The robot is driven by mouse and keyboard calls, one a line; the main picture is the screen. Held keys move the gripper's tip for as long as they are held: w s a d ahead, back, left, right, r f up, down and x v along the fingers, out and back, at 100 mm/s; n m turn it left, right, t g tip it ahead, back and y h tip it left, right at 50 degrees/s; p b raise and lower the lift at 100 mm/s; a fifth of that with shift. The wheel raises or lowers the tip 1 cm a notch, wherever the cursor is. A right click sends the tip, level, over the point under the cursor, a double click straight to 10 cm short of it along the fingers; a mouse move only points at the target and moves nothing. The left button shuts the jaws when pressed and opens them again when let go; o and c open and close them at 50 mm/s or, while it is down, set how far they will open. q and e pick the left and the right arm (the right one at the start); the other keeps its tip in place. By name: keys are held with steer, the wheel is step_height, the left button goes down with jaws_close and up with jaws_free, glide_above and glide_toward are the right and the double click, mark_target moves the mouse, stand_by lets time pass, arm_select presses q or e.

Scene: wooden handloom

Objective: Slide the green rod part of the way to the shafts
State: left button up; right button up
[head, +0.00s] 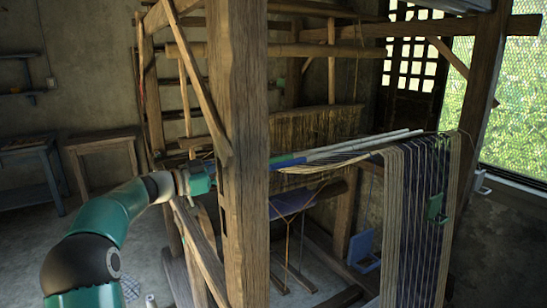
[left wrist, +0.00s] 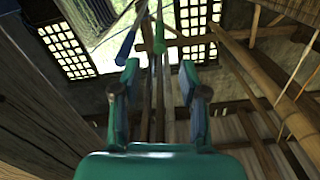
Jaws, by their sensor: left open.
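In the head view, slim rods cross the loom at mid-height. One has a blue end (head: 288,160), and a green stretch, which I take for the green rod (head: 314,154), lies close beside it. The shafts (head: 318,126) look like a straw-coloured hanging band behind. My left gripper (head: 212,178) is at the thick front post, which partly hides it. The left wrist view shows its two fingers apart (left wrist: 160,95). I cannot tell whether anything touches the fingers. My right gripper is not in view.
A thick wooden post (head: 240,120) stands right beside my left gripper. Dark and pale warp threads (head: 415,220) hang at the right, with a small green piece (head: 437,209) on them. A blue panel (head: 362,250) is low behind. Wooden tables (head: 100,142) stand at the left.

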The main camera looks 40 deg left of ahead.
mark_target(272, 162)
arm_select(q)
steer(key=p+x, duration=0.4)
steer(key=x, duration=0.6)
steer(key=shift+r, duration=0.1)
steer(key=shift+p+x, duration=0.5)
steer(key=shift+x, duration=0.3)
jaws_close()
